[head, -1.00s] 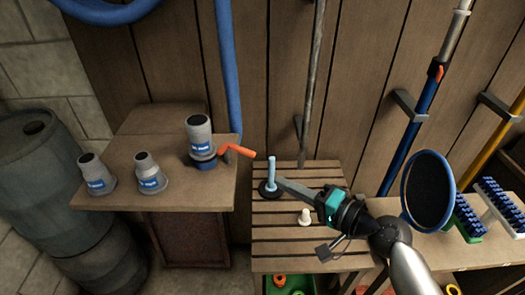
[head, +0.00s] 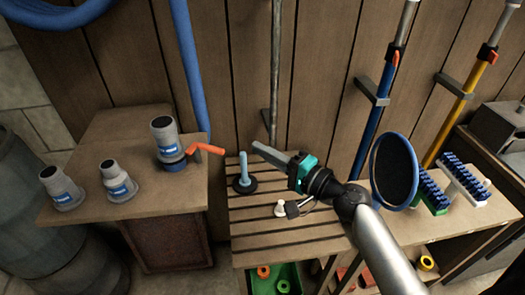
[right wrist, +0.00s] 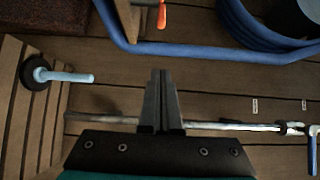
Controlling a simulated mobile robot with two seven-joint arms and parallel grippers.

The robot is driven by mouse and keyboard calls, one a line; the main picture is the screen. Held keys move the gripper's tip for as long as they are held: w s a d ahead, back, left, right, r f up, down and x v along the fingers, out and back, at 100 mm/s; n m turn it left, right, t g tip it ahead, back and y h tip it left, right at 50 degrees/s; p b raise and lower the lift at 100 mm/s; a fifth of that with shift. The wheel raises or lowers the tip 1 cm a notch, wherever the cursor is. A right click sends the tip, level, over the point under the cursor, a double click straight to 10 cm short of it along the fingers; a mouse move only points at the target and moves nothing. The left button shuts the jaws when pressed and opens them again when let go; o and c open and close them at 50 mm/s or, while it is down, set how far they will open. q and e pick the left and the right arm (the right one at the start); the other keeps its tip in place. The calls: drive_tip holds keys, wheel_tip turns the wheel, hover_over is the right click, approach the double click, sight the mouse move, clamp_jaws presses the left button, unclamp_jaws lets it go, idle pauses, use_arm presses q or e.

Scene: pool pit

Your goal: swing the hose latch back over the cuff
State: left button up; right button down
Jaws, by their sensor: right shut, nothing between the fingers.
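The orange hose latch (head: 205,148) sticks out to the right from the blue collar (head: 173,164) at the foot of the tall grey cuff (head: 163,137). The cuff stands upright on the wooden table at left. The latch points away from it, past the table's right edge. My right gripper (head: 256,147) is shut and empty, right of the latch's end and apart from it. In the right wrist view its fingers (right wrist: 159,75) are together, with a piece of the orange latch (right wrist: 161,15) at the top edge. My left gripper is not in view.
Two smaller grey cuffs (head: 62,187) and (head: 118,181) stand left on the table. A light blue peg on a black disc (head: 243,184) and a white knob (head: 280,208) sit on the slatted table. A blue hose (head: 188,75) and a grey pole (head: 275,70) are behind.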

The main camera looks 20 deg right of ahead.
use_arm(q)
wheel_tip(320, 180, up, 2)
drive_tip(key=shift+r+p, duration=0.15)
drive_tip(key=shift+p, duration=0.85)
use_arm(e)
drive_tip(key=w+a, duration=0.4)
drive_tip(key=a, duration=0.2)
drive_tip(key=shift+s, duration=0.1)
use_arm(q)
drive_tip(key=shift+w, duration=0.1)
use_arm(e)
drive_tip(key=shift+a, duration=0.1)
